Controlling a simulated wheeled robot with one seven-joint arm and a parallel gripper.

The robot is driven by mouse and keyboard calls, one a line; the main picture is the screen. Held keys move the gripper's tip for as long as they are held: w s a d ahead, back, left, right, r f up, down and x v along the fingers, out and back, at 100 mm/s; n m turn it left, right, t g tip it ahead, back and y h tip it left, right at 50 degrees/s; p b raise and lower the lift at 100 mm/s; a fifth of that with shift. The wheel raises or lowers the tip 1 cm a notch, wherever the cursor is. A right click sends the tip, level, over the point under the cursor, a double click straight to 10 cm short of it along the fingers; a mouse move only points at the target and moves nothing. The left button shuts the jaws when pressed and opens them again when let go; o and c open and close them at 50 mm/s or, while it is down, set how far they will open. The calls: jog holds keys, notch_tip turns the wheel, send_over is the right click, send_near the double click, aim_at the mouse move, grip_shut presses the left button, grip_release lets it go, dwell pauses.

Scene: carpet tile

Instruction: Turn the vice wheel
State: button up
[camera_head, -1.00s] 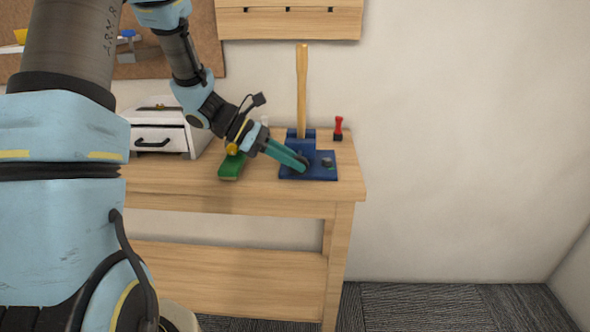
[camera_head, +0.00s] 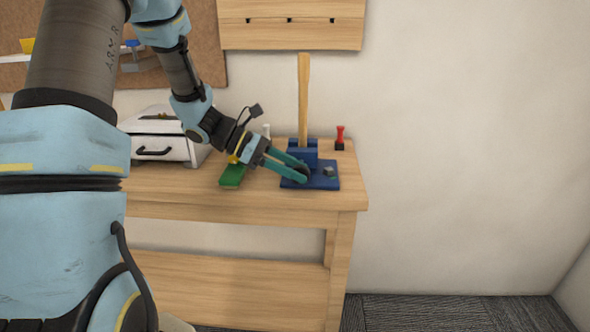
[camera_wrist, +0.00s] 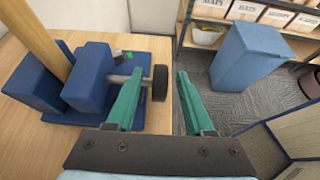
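The blue vice (camera_head: 326,181) sits near the right end of the workbench and holds an upright wooden board (camera_head: 304,95). Its black wheel (camera_wrist: 160,83) sits at the end of a short shaft in the wrist view. My gripper (camera_wrist: 158,76) is open, with its teal fingers on either side of the wheel. The left finger is nearer the wheel, and a gap shows to the right finger. In the head view my gripper (camera_head: 299,170) reaches down from the left to the wheel and partly hides it.
A green block-like object (camera_head: 233,175) lies on the workbench (camera_head: 265,202) beneath my gripper. A red-handled item (camera_head: 340,137) stands behind the vice, and a white drawer box (camera_head: 175,150) is to the left. A blue bin (camera_wrist: 250,65) stands on the floor beyond.

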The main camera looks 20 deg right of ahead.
jog(key=b+v, duration=0.1)
jog(key=v, duration=0.9)
jog(key=shift+a+r, duration=0.25)
jog(key=shift+a, duration=0.05)
jog(key=shift+w, duration=0.1)
dwell(0.9)
